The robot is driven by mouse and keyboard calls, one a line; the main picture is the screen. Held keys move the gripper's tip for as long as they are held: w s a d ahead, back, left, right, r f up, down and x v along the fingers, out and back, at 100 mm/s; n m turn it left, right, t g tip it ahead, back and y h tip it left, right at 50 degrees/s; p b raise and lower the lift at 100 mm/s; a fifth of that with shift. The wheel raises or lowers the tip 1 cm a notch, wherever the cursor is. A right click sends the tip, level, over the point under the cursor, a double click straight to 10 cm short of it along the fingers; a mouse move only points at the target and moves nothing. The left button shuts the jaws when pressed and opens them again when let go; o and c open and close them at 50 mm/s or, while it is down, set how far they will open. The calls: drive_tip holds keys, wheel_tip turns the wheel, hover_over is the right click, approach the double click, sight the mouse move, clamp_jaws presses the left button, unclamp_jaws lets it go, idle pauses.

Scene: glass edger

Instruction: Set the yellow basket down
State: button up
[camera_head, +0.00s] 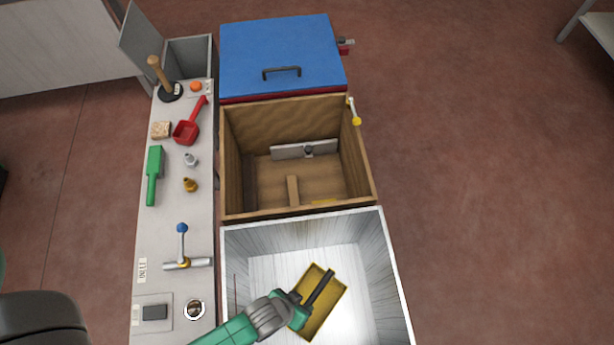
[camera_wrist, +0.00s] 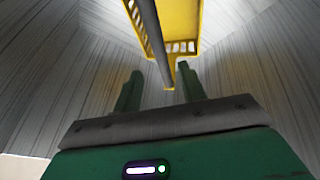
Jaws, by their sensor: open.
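The yellow basket (camera_head: 328,310) is inside the white-walled metal bin at the bottom of the head view, with a dark bar handle across its top. My gripper (camera_head: 300,302) reaches into the bin at the basket's left side, by the lower end of the handle. In the wrist view the basket (camera_wrist: 187,30) is at the top, and the handle runs down to a point between my open gripper (camera_wrist: 160,80) fingers. The fingers stand apart with a gap on both sides of the handle's end. Whether the basket's underside touches the bin floor is hard to tell.
The metal bin (camera_head: 392,260) has high walls around my arm. A wooden box (camera_head: 230,160) adjoins it, then a blue lidded box (camera_head: 285,50). A narrow grey bench (camera_head: 165,225) on the left holds a red scoop (camera_head: 187,130), a green brush (camera_head: 154,170) and a lever valve (camera_head: 184,262).

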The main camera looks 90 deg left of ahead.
drive_tip(key=shift+s+r, duration=0.15)
drive_tip(key=shift+r, duration=0.25)
drive_tip(key=w+a+r+m+t+y, duration=0.1)
drive_tip(key=w+a+r+m+t, duration=0.15)
drive_tip(key=w+r, duration=0.9)
drive_tip(key=w+a+r+m+t+y, duration=0.1)
drive_tip(key=w+a+r+t, duration=0.3)
drive_tip(key=w+r, duration=0.8)
drive_tip(key=w+d+r+m+t, duration=0.1)
drive_tip(key=w+r+t, duration=0.1)
drive_tip(key=w+r, duration=0.5)
drive_tip(key=w+d+r+m+t, duration=0.1)
drive_tip(key=w+d+r+t, duration=0.1)
drive_tip(key=r, duration=0.9)
drive_tip(key=w+d+r+m+t+h, duration=0.1)
drive_tip(key=d+r+t, duration=0.15)
drive_tip(key=r, duration=0.75)
drive_tip(key=w+d+r+m+t+h, duration=0.15)
drive_tip(key=d+r, duration=0.25)
drive_tip(key=r, duration=0.5)
drive_tip(key=s+d+r+m+t+h, duration=0.1)
drive_tip(key=s+d+r+t, duration=0.2)
drive_tip(key=r, duration=0.7)
drive_tip(key=s+d+r+m+t+h, duration=0.1)
drive_tip(key=s+d+r+m+t, duration=0.1)
drive_tip(key=r, duration=0.8)
drive_tip(key=s+d+t, duration=0.1)
drive_tip(key=s+d, duration=0.1)
drive_tip(key=s, duration=0.1)
drive_tip(key=shift+s+d+r, duration=0.4)
